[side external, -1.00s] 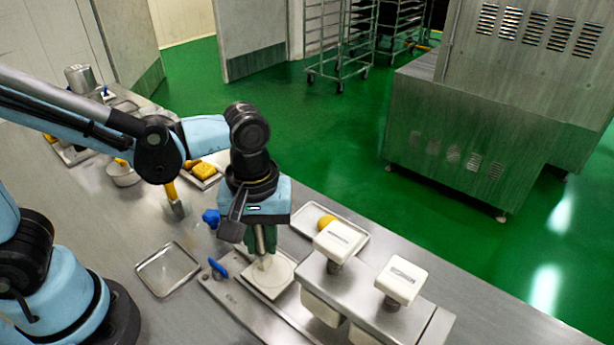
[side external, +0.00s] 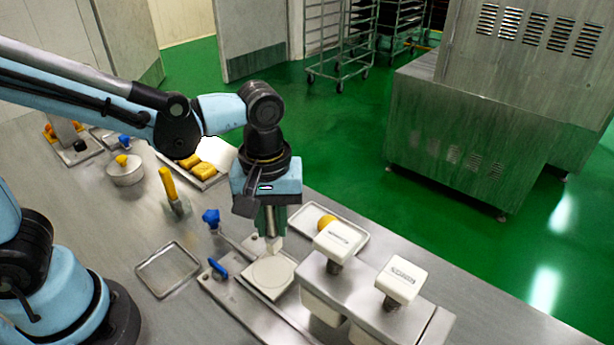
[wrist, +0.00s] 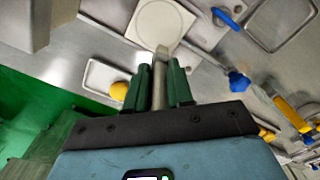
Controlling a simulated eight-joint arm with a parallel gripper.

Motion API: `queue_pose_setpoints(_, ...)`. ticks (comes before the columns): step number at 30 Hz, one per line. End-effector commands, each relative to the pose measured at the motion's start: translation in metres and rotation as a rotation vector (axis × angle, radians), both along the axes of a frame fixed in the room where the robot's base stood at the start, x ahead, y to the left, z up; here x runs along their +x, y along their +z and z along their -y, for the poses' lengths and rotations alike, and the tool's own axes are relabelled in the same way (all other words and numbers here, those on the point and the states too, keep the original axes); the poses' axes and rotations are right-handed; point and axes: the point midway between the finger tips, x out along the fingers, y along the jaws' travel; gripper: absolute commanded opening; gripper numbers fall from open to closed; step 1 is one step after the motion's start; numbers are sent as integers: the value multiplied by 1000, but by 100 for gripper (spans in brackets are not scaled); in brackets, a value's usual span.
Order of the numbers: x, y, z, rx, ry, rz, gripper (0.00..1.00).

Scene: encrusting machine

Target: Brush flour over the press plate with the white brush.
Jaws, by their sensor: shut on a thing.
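The press plate (side external: 262,283) is a pale square with a round disc on it, lying at the left end of the metal machine. It also shows at the top of the wrist view (wrist: 152,28). My gripper (side external: 272,228) is shut on the white brush (side external: 274,246), and its dark green fingers flank the brush in the wrist view. The brush points down at the plate's far edge, its pale tip (wrist: 161,54) near the disc's rim. I cannot tell whether the tip touches the plate.
Two white-topped press posts (side external: 338,240) stand right of the plate. A tray with an orange-yellow item (side external: 327,222) lies behind. Blue-handled tools (side external: 218,268) flank the plate's left side.

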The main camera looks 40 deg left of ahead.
Motion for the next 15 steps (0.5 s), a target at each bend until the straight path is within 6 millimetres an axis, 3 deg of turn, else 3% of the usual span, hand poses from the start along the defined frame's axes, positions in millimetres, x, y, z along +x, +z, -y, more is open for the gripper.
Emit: queue_pose_setpoints(15, -1, 46, 0, 0, 0, 0, 0)
